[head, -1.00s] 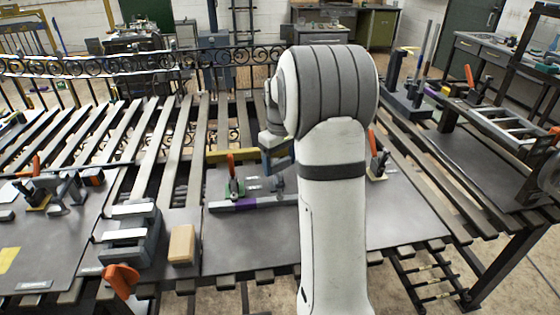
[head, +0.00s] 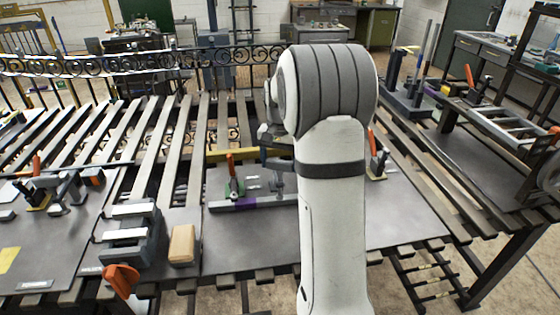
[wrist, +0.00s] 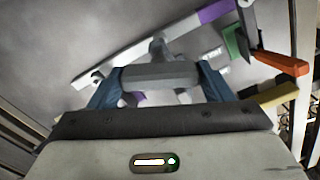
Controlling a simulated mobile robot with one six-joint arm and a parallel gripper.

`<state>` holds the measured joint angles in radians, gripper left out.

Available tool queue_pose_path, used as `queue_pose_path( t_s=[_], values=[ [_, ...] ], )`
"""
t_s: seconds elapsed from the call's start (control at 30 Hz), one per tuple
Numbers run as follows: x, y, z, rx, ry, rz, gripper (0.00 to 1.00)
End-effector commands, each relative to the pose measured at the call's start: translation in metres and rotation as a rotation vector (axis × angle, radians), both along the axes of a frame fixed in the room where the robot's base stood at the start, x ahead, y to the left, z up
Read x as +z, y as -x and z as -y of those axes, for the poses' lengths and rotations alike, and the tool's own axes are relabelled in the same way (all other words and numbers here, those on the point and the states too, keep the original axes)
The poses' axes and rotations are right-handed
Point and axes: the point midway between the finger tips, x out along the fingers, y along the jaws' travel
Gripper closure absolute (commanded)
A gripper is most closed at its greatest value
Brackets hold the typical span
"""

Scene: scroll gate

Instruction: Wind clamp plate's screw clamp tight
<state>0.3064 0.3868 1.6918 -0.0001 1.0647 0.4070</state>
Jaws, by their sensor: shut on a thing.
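The clamp plate (head: 250,240) is a dark grey sheet lying on the slatted bench. A long grey bar with a purple section (head: 246,203) lies across it. The screw clamp (head: 283,178) is grey and partly hidden behind my arm. In the wrist view, its grey cross handle (wrist: 160,75) lies between the two blue fingers of my gripper (wrist: 158,82), with its stem beyond. My gripper is shut on this handle; it also shows in the head view (head: 274,146). The clamp's foot and its contact with the bar are not clear.
A toggle clamp with an orange handle (head: 230,165) and green base stands just left of the screw clamp; it also shows in the wrist view (wrist: 275,62). Another orange-handled clamp (head: 376,158) is to the right. A grey vise (head: 130,240) and wooden block (head: 182,245) stand at left.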

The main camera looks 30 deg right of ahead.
Motion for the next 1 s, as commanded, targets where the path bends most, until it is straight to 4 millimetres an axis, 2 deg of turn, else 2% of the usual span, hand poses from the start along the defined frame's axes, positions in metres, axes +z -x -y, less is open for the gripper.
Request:
queue_pose_path(
  t_s=[0.5,0.7,1.0],
  values=[
    [0.0045,-0.0022,0.0005,-0.442,0.002,0.010,0.50],
    [0.0047,-0.0024,0.0005,-0.551,0.002,0.011,0.50],
    [0.0050,-0.0026,0.0004,-0.624,0.001,0.012,0.50]
  ],
)
